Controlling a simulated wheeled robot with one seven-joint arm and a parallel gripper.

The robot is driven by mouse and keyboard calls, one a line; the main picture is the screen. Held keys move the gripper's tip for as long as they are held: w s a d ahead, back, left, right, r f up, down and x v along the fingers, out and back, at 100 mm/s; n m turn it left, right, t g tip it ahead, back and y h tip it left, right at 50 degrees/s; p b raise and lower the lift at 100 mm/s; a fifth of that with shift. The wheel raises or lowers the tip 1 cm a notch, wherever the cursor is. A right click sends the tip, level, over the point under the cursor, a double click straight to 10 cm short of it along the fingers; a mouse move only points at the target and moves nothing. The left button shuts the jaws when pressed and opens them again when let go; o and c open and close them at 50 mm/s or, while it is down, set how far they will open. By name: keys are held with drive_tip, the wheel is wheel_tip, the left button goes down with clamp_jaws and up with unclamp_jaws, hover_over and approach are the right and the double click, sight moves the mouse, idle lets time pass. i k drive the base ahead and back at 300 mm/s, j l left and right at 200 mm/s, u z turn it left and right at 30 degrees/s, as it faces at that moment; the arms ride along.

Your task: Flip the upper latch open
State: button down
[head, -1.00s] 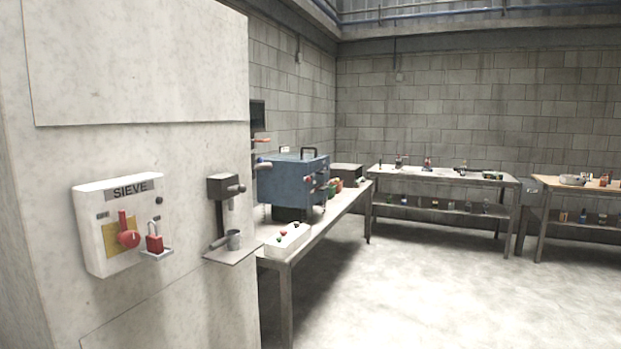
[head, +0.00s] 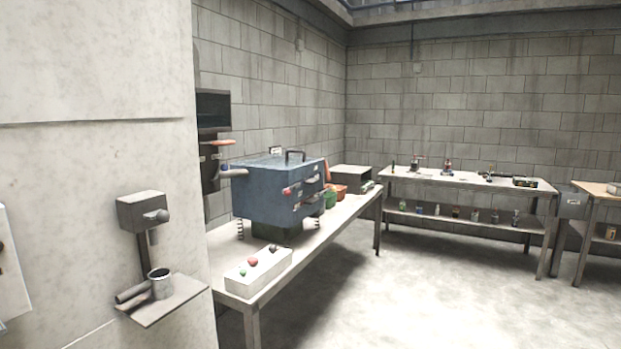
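A blue box-shaped machine (head: 262,188) with a dark handle on its lid stands on springs on the long table, left of the middle. Small levers or latches (head: 312,181) show on its right-hand face, one above another, with a red-tipped part near the corner. They are too small to tell which is the upper latch or whether it is open or shut. My gripper is not in view.
A white button box (head: 262,272) lies at the near end of the long table (head: 345,215). A wall shelf (head: 178,300) with a metal cup (head: 160,284) juts out at the near left. Green and orange containers stand beyond the machine. The floor (head: 420,300) at right is clear.

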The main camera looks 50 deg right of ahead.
sight(287, 191)
drive_tip(key=l, duration=0.65)
drive_tip(key=i+l, duration=0.15)
drive_tip(key=l, duration=1.2)
drive_tip(key=i+l, duration=0.15)
drive_tip(key=l, duration=0.5)
